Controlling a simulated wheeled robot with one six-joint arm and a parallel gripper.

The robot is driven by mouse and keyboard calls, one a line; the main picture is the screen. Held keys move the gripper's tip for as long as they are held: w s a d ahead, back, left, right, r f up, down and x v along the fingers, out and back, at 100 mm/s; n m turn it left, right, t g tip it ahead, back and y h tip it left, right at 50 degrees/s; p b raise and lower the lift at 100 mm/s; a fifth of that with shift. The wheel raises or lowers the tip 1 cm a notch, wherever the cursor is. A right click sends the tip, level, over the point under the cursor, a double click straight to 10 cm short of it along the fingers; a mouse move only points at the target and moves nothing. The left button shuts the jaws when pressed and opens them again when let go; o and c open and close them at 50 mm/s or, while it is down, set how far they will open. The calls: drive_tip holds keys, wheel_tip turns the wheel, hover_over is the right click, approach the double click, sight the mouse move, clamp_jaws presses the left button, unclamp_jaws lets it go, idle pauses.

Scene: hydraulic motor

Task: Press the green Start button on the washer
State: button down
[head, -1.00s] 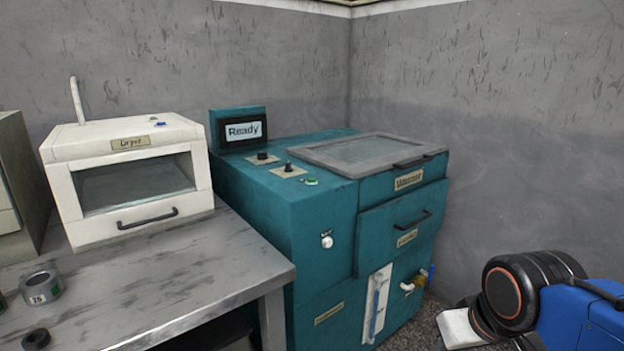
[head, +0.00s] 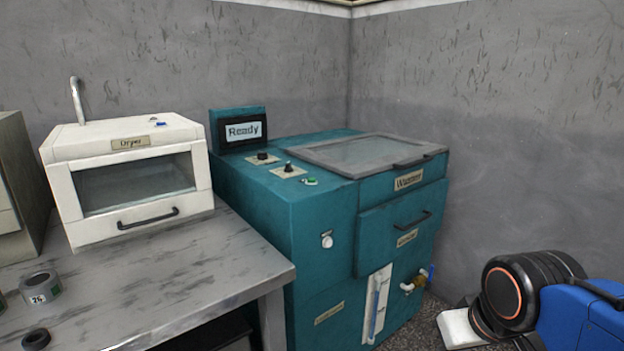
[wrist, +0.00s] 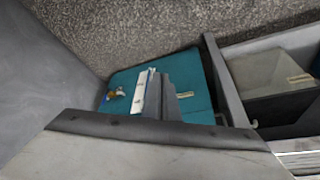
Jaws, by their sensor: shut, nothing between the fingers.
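The teal washer (head: 290,220) stands against the back wall, its lid closed. Its display (head: 243,131) reads "Ready". The small green Start button (head: 310,181) is on its top panel, near the front edge and beside the black knobs (head: 288,168). In the wrist view, the washer's front (wrist: 190,75) shows beyond my gripper (wrist: 160,80); the button is not visible there. My gripper is shut and empty.
A white dryer (head: 130,185) stands on the grey table (head: 190,270) left of the washer. A tape roll (head: 41,287) and a dark ring (head: 36,339) lie on that table. A white round knob (head: 327,242) and taps (head: 418,282) stick out of the washer's front.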

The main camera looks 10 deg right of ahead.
idle(0.8)
wheel_tip(320, 180, up, 31)
drive_tip(key=n+t+h, duration=0.3)
drive_tip(key=n+t, duration=0.1)
drive_tip(key=n, duration=0.2)
hover_over(312, 180)
drive_tip(key=shift+a+f, duration=0.2)
drive_tip(key=shift+f, duration=4.4)
drive_tip(key=shift+f, duration=0.25)
